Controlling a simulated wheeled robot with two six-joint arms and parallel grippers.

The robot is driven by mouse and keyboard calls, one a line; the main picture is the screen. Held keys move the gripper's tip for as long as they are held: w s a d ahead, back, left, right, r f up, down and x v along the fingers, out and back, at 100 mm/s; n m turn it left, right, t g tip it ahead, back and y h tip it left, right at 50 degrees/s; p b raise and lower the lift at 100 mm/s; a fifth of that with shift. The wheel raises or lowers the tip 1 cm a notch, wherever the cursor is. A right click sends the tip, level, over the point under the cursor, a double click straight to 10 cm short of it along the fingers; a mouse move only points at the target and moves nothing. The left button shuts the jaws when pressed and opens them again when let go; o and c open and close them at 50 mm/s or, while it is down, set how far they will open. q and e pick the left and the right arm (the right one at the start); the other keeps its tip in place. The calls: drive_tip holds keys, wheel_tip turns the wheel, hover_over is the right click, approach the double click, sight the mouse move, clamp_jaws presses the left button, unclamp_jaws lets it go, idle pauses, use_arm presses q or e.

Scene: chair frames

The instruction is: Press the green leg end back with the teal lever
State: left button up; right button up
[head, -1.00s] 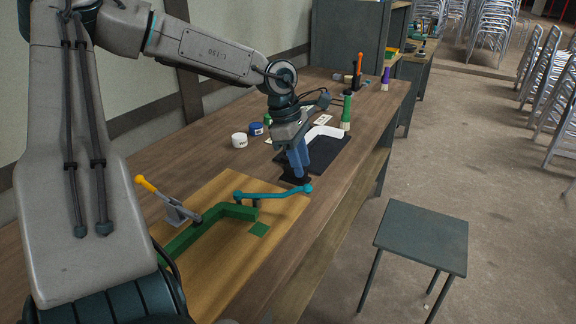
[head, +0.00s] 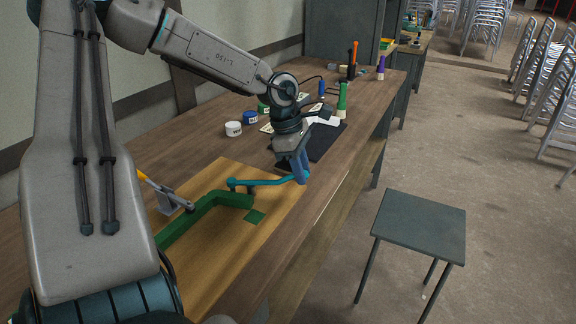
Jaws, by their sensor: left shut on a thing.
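The teal lever (head: 262,183) lies across the far right part of the wooden board (head: 235,238), with a round knob at each end. My left gripper (head: 302,175) has blue fingers and is shut on the lever's right end, partly hiding its knob. The green leg (head: 188,218) is a bent bar on the board. Its far end (head: 240,200) lies just below the lever's left part; I cannot tell whether they touch. A flat green square (head: 255,216) is on the board beside that end. My right gripper is not in view.
A yellow-handled clamp (head: 165,194) stands at the board's left. White (head: 233,129) and blue (head: 249,118) tubs, a dark mat (head: 325,146) and a green bottle (head: 342,97) are behind the gripper. A grey stool (head: 420,228) stands on the floor at right.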

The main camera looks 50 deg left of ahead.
use_arm(q)
drive_tip(key=shift+s+d+r+b, duration=0.1)
drive_tip(key=shift+s+d+b, duration=0.3)
drive_tip(key=shift+s+d, duration=0.5)
drive_tip(key=shift+s+d+r+b, duration=0.1)
drive_tip(key=shift+s+d+b, duration=0.25)
drive_tip(key=shift+s+d, duration=0.5)
drive_tip(key=shift+s+a+f, duration=0.1)
drive_tip(key=shift+s+a, duration=0.1)
drive_tip(key=shift+s+d+b, duration=0.25)
drive_tip(key=shift+s+b, duration=0.05)
drive_tip(key=shift+s, duration=0.05)
drive_tip(key=shift+s+d+b, duration=0.35)
drive_tip(key=shift+s, duration=0.5)
drive_tip(key=shift+s+d+b, duration=0.3)
drive_tip(key=shift+s+b, duration=0.2)
drive_tip(key=shift+s, duration=0.3)
drive_tip(key=shift+s+d, duration=0.1)
drive_tip(key=shift+s, duration=0.3)
